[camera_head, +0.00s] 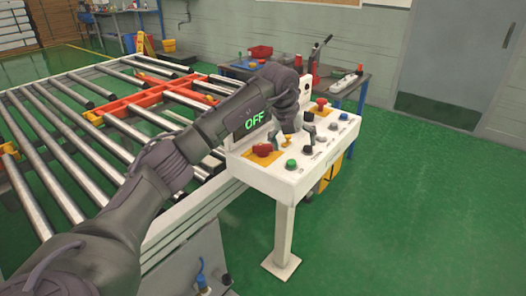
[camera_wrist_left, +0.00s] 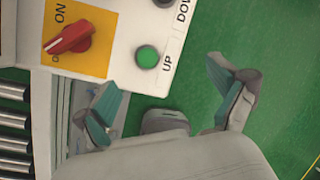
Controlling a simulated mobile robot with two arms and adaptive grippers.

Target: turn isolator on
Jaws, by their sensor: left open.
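The isolator is a red rotary knob (camera_head: 262,150) on a yellow-orange plate at the near left of the white control panel (camera_head: 265,182). In the left wrist view, the knob (camera_wrist_left: 70,37) is at the upper left, its handle slanting, with ON printed on the plate. Green OFF text shows over my left arm in the head view. My left gripper (camera_head: 294,136) is above the panel; its fingers (camera_wrist_left: 168,104) are spread with nothing between them. In the wrist view they are apart from the knob, which lies beyond the left finger. My right gripper is not in view.
A green button (camera_head: 291,164) labelled UP, black buttons and a second red control (camera_head: 320,104) share the panel. A roller conveyor (camera_head: 90,130) with orange parts lies to the left. A blue table (camera_head: 350,86) with tools stands behind. Green floor is clear on the right.

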